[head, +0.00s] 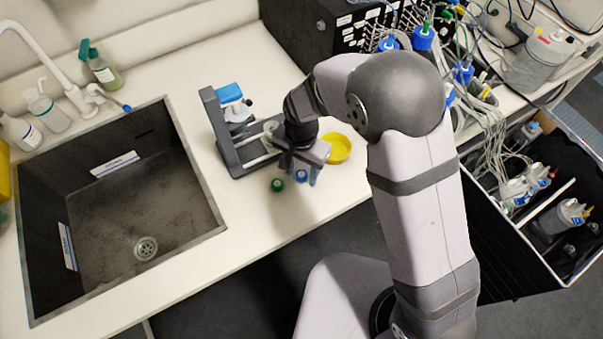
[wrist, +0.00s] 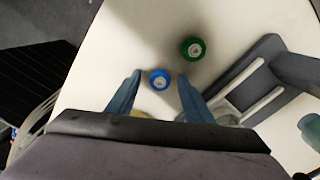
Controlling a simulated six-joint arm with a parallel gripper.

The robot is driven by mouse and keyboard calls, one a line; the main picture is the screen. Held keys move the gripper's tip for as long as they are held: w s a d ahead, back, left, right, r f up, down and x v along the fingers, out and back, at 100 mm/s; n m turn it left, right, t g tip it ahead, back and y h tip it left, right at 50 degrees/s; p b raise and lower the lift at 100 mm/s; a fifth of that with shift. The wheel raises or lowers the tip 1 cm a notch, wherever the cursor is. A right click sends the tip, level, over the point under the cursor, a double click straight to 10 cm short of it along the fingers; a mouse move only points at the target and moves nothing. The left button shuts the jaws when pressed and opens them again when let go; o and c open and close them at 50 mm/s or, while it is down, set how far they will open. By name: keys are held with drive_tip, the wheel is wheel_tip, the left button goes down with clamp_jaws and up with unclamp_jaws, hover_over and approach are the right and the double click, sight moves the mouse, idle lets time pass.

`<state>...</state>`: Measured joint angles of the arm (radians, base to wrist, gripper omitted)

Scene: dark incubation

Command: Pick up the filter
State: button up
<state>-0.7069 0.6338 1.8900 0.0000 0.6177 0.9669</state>
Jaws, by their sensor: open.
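Two small round capped items stand on the white counter: one blue with a pale centre (head: 302,175) and one green with a pale centre (head: 277,185). I cannot tell for sure which is the filter. In the wrist view the blue item (wrist: 160,80) shows in the gap between my fingertips, and the green item (wrist: 193,49) is beyond, to the upper right. My gripper (wrist: 158,76) is open, with nothing held. In the head view my gripper (head: 301,169) points down over the counter beside the blue item. I cannot tell its exact height.
A grey stand (head: 217,135) with rods and a blue-topped part is just left of my gripper. A yellow dish (head: 339,148) is to the right. The sink (head: 100,200) lies further left. The counter's front edge is close to the small items.

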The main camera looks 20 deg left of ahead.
sight(301, 173)
drive_tip(key=c, duration=1.1)
drive_tip(key=shift+r, duration=0.1)
wheel_tip(301, 173, up, 10)
drive_tip(key=b, duration=0.3)
drive_tip(key=shift+m, duration=0.3)
drive_tip(key=w+a+r+p, duration=0.1)
drive_tip(key=w+a+p, duration=0.1)
drive_tip(key=a+p, duration=0.1)
drive_tip(key=w+a+r+p, duration=0.1)
drive_tip(key=w+a+p, duration=0.1)
drive_tip(key=a+p, duration=0.1)
drive_tip(key=w+a+r+p, duration=0.1)
drive_tip(key=w+a+p, duration=0.1)
drive_tip(key=w+p, duration=0.1)
drive_tip(key=shift+a+r+p, duration=0.35)
drive_tip(key=shift+a+p, duration=0.05)
drive_tip(key=shift+p, duration=0.4)
drive_tip(key=shift+w+a+f+p, duration=0.15)
drive_tip(key=shift+w+a+p, duration=0.3)
drive_tip(key=shift+a+p, duration=0.2)
